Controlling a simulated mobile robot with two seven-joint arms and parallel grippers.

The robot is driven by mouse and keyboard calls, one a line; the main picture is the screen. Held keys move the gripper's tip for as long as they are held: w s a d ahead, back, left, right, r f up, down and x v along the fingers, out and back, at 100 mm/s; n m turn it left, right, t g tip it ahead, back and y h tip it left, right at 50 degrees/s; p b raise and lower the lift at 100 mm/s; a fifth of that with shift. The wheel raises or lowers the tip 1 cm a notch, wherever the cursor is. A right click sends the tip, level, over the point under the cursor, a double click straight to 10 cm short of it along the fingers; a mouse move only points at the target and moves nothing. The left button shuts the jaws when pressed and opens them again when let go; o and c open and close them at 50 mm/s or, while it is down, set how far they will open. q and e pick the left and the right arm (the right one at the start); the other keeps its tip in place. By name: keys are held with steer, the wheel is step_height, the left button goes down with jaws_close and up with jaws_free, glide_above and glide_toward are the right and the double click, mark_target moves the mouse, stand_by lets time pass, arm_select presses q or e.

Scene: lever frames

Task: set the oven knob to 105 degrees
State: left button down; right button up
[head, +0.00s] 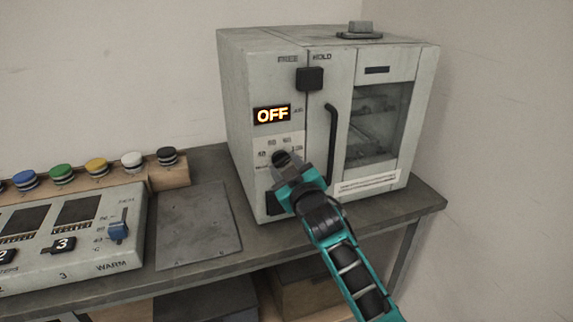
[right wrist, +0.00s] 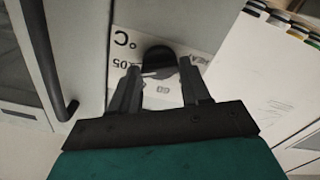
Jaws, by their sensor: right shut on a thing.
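The oven (head: 330,110) is a pale box on the bench with a lit display (head: 272,115) reading OFF. Its dark knob (head: 281,157) sits below the display on a white dial plate (head: 268,147) with printed numbers. My right gripper (head: 287,168) reaches up to the knob and partly covers it. In the right wrist view the fingers stand on either side of the dark round knob (right wrist: 158,58), shut on it. The dial plate there shows upside-down print, including 05 and °C. The knob's pointer cannot be made out. My left gripper is not in view.
A black door handle (head: 331,145) stands right of the knob, close to my right arm. A black slider (head: 310,78) sits above, between FREE and HOLD. A control panel (head: 125,262) and several coloured buttons lie left. A flat grey plate (head: 197,225) is on the bench.

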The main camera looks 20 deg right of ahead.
steer(key=shift+m, duration=0.6)
steer(key=o, duration=1.1)
steer(key=shift+c, duration=0.2)
steer(key=shift+s, duration=0.1)
steer(key=s, duration=1.2)
steer(key=shift+s+d, duration=0.2)
steer(key=shift+s, duration=0.15)
steer(key=s+f+m+g, duration=0.1)
steer(key=s+f+g, duration=0.2)
steer(key=s+f, duration=0.6)
steer(key=s+a+f+m+g+y, duration=0.1)
steer(key=s+f+g, duration=0.3)
steer(key=s+f, duration=0.6)
step_height(320, 180, down, 5)
steer(key=shift+a+f, duration=0.1)
steer(key=shift+a, duration=0.15)
